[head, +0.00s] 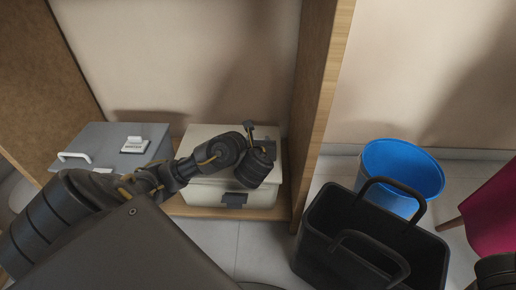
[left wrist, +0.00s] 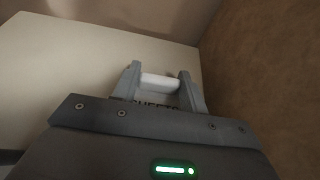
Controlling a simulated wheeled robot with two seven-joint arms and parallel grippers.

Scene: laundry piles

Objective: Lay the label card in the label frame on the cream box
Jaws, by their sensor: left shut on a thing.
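The cream box (head: 207,137) stands on the shelf floor with its lid on and a dark latch on its front. My left gripper (head: 258,142) is over the right part of its lid. In the left wrist view, my left gripper (left wrist: 160,86) is shut on the label card's white raised grip (left wrist: 160,82). Part of the card's printed lettering shows below the grip, close above the cream lid; the rest is hidden by my gripper. Whether the card touches the lid I cannot tell. The label frame cannot be made out; my gripper covers that area. My right gripper is not in view.
A grey box (head: 92,137) with a white handle and a labelled white card on its lid stands left of the cream box. A wooden upright (head: 322,90) bounds the shelf on the right. A black tote (head: 335,225), blue bucket (head: 400,165) and magenta chair (head: 492,212) stand right.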

